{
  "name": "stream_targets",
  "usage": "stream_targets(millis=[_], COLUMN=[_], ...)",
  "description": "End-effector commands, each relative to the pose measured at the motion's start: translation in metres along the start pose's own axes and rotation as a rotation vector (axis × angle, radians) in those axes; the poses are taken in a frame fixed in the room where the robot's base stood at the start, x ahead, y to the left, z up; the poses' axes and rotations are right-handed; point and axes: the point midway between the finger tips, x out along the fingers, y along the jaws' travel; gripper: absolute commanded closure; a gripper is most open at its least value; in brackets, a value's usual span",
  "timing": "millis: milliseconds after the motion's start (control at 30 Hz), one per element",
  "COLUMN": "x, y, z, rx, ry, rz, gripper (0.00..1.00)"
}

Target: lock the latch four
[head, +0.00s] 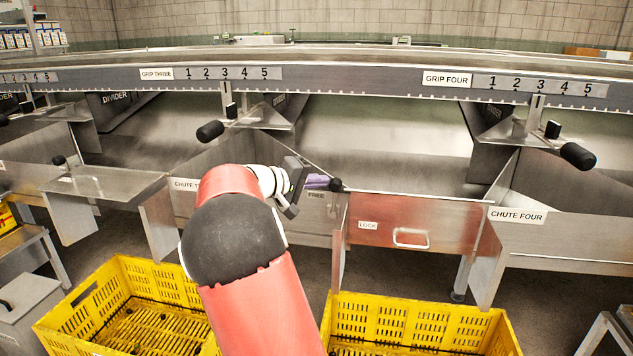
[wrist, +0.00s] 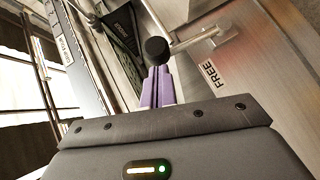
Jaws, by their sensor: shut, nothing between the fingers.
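My gripper (head: 318,182) is at the left end of the red gate panel. Its purple fingers (wrist: 158,88) are shut and empty, pointing at a black latch knob (head: 336,185). In the wrist view the knob (wrist: 157,49) sits just beyond the fingertips; I cannot tell whether they touch. A metal latch rod (wrist: 200,38) runs right from the knob. CHUTE FOUR (head: 517,215) is labelled to the right.
A handle (head: 411,238) sticks out of the red panel. Black-knobbed levers stand at GRIP THREE (head: 210,131) and GRIP FOUR (head: 578,156). Yellow crates (head: 420,325) and (head: 125,300) stand below. A metal divider edge (head: 495,265) projects at right.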

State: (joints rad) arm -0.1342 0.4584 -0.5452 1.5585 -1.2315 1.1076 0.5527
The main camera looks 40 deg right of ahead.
Motion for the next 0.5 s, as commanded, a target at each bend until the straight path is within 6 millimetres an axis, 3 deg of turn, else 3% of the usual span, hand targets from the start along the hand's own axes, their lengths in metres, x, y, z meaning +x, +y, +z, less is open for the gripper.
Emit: stream_targets(millis=[500], x=[0.023], y=[0.015], z=[0.023], rx=[0.200], ry=[-0.002], rz=[-0.193], gripper=[1.00])
